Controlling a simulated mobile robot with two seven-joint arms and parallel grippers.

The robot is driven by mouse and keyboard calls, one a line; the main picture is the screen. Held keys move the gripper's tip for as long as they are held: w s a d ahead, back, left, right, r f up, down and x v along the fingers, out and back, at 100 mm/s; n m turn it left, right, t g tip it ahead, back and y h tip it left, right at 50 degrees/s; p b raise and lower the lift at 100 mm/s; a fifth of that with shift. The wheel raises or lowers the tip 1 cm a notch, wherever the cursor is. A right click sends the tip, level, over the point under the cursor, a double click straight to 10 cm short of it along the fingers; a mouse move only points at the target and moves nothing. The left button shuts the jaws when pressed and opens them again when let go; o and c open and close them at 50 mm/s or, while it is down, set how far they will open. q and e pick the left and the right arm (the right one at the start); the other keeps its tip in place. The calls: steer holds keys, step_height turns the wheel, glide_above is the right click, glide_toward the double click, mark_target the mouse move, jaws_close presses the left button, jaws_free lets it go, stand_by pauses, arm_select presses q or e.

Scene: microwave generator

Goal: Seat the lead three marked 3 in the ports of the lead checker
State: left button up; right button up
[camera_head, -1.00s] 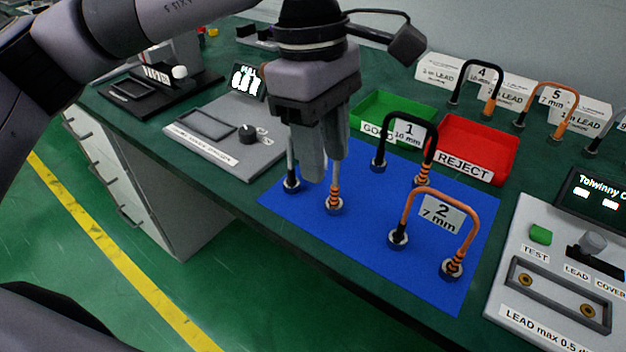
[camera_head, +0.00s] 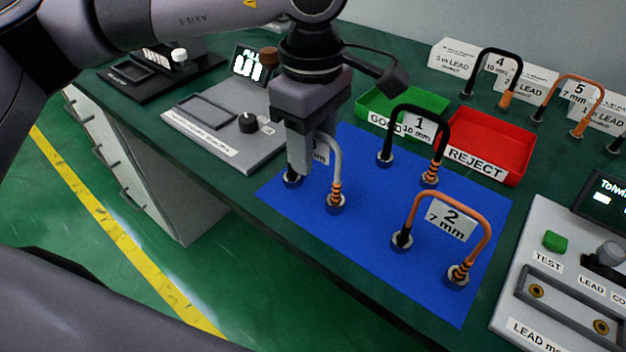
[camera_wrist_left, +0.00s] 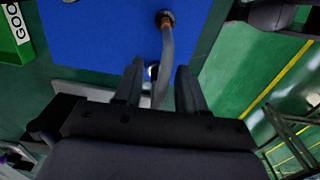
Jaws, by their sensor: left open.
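Lead three (camera_head: 335,155) is a grey arched lead with orange-ringed and black ends, standing on the blue mat (camera_head: 370,235). Its tag is mostly hidden behind my gripper. My left gripper (camera_head: 300,172) points down at the left part of its arch. In the left wrist view, the open fingers (camera_wrist_left: 159,75) stand either side of the grey lead (camera_wrist_left: 168,50); I cannot tell whether they touch it. The lead checker (camera_head: 520,250) is at the right, with two brass-ringed ports (camera_head: 536,291) in a front recess. My right gripper is not in view.
Black lead 1 (camera_head: 399,112) and orange lead 2 (camera_head: 480,215) stand close by on the mat. The green GOOD tray (camera_head: 380,97) and red REJECT tray (camera_head: 490,140) lie behind. A grey instrument (camera_head: 215,140) stands left of the mat. More leads stand at the back right.

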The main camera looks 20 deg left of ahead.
arm_select(q)
jaws_close()
steer(key=shift+r, duration=0.1)
